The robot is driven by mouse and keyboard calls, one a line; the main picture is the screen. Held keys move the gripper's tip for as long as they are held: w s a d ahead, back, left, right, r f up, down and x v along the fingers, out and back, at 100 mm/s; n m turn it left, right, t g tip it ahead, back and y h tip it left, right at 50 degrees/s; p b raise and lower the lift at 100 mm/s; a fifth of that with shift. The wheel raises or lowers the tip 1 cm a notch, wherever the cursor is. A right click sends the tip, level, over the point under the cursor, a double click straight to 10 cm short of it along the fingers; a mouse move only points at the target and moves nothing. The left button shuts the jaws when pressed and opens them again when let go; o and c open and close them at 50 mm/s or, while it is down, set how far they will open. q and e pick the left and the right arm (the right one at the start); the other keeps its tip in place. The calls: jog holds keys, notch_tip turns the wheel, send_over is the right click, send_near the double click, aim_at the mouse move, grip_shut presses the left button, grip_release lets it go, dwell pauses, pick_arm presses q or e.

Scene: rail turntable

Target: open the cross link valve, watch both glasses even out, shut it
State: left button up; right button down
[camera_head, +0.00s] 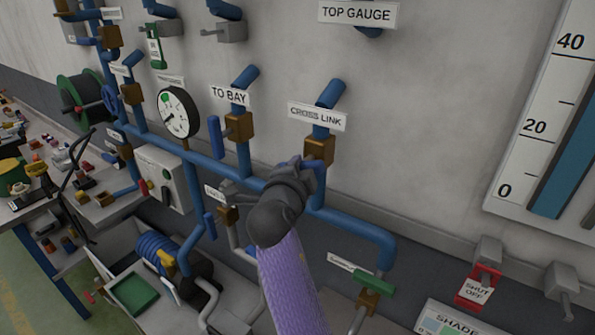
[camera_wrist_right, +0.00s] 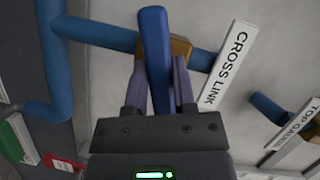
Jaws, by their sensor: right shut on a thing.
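The cross link valve has a brass body (camera_head: 320,150) on a blue pipe, below its CROSS LINK label (camera_head: 318,117). My right gripper (camera_head: 304,170) is at this valve, its arm rising from below. In the right wrist view, its two fingers (camera_wrist_right: 158,88) are shut on the valve's blue handle (camera_wrist_right: 154,45). There the handle lies across the pipe line, in front of the brass body (camera_wrist_right: 180,48). In the head view the gripper mostly hides the handle. A scale board (camera_head: 535,140) at the right edge shows one glass with a blue column (camera_head: 568,165); the other glass is mostly cut off.
The TO BAY valve (camera_head: 239,127) stands left of the cross link, with a round dial gauge (camera_head: 178,113) beyond it. A blue main pipe (camera_head: 350,228) runs below. A red SHUT OFF tag (camera_head: 476,289) hangs at lower right. A cluttered bench (camera_head: 50,200) is far left.

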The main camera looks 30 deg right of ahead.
jog(key=n+g, duration=0.1)
jog(key=n, duration=0.1)
jog(key=n+g+p, duration=0.1)
jog(key=n+g, duration=0.1)
jog(key=n, duration=0.1)
jog(key=shift+r, duration=0.15)
jog(key=n+g+h+p, duration=0.1)
jog(key=n+g, duration=0.1)
jog(key=n, duration=0.1)
jog(key=shift+w, duration=0.1)
jog(key=shift+n, duration=0.3)
dwell(0.3)
jog(key=shift+c, duration=2.2)
grip_release()
